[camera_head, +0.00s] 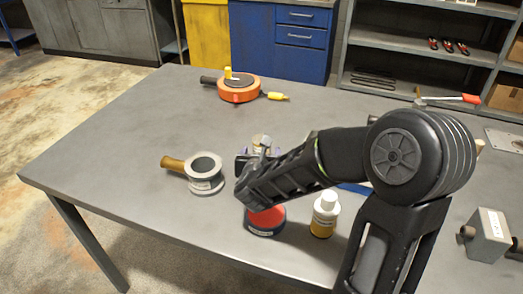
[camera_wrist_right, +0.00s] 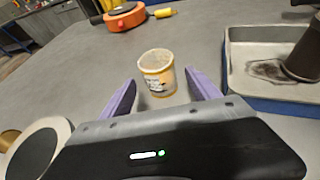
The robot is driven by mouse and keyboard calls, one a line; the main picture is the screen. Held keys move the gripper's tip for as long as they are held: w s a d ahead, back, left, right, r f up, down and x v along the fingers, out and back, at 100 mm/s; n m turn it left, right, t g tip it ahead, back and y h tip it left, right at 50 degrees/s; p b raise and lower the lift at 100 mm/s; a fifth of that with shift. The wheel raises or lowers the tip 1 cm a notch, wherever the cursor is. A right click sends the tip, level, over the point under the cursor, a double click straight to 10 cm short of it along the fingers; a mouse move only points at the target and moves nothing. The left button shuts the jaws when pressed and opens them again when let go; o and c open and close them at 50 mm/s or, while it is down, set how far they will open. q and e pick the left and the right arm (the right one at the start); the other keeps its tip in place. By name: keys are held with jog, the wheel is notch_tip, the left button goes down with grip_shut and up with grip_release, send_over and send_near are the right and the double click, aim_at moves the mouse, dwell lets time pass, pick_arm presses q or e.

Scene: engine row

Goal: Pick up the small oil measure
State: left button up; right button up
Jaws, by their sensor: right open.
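A small translucent cup with dark print and a yellowish lower part, which looks like the small oil measure (camera_wrist_right: 157,75), stands upright on the grey table. In the head view the measure (camera_head: 259,141) is mostly hidden behind my right gripper (camera_head: 253,162). In the right wrist view my right gripper (camera_wrist_right: 160,85) is open, with its two purple fingers apart on either side of the cup's near side. The cup appears just ahead of the fingertips, and a gap shows at each side. My left gripper is not in view.
A blue-edged tray (camera_wrist_right: 277,104) holding a dark cylinder is right of the cup. A grey flanged part with a wooden handle (camera_head: 205,172), a red-topped tin (camera_head: 265,221) and a white-capped bottle (camera_head: 325,214) are nearby. An orange round tool (camera_head: 239,91) lies farther back.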

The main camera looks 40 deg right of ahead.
jog(key=shift+x, duration=0.9)
jog(key=shift+w+d+f, duration=0.15)
jog(key=shift+w+d, duration=0.1)
jog(key=shift+w, duration=0.05)
jog(key=p+x, duration=0.1)
jog(key=x, duration=0.3)
jog(key=shift+w+f, duration=0.1)
jog(key=shift+w, duration=0.05)
jog(key=shift+c, duration=0.5)
jog(key=c, duration=1.4)
